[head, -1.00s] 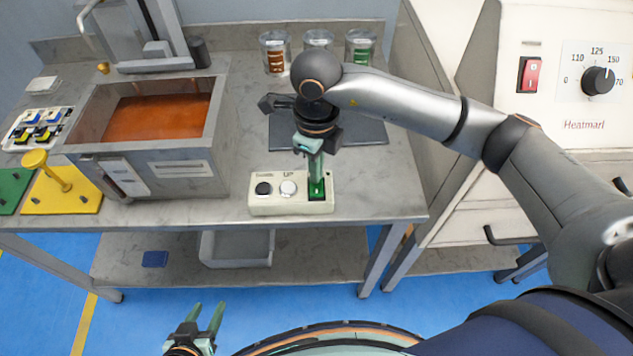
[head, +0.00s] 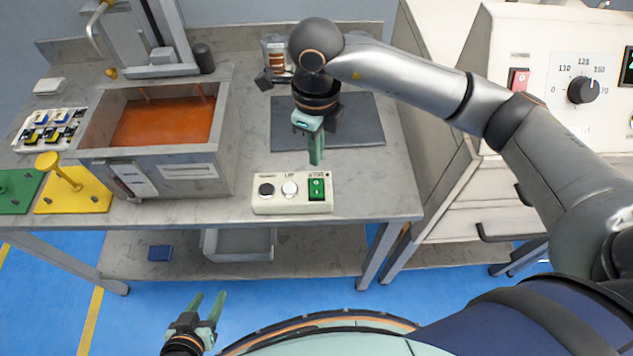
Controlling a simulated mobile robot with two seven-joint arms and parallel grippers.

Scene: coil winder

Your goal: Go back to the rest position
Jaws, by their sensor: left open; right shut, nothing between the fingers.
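My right gripper (head: 315,152) points down above the back edge of the control box, with its green fingers together and nothing held. The control box (head: 262,208) lies at the front of the grey table, with a black button (head: 266,189), a white button (head: 290,188) and a green rocker switch (head: 317,188). The fingertips appear apart from the switch. My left gripper (head: 207,306) is low at the bottom left, over the blue floor in front of the table. Its two fingers are spread and empty.
An open tank of orange liquid (head: 150,173) stands left of the control box. A dark mat (head: 358,130) lies behind my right gripper. A jar (head: 275,52) stands at the back. A white machine with a dial (head: 583,90) stands at the right.

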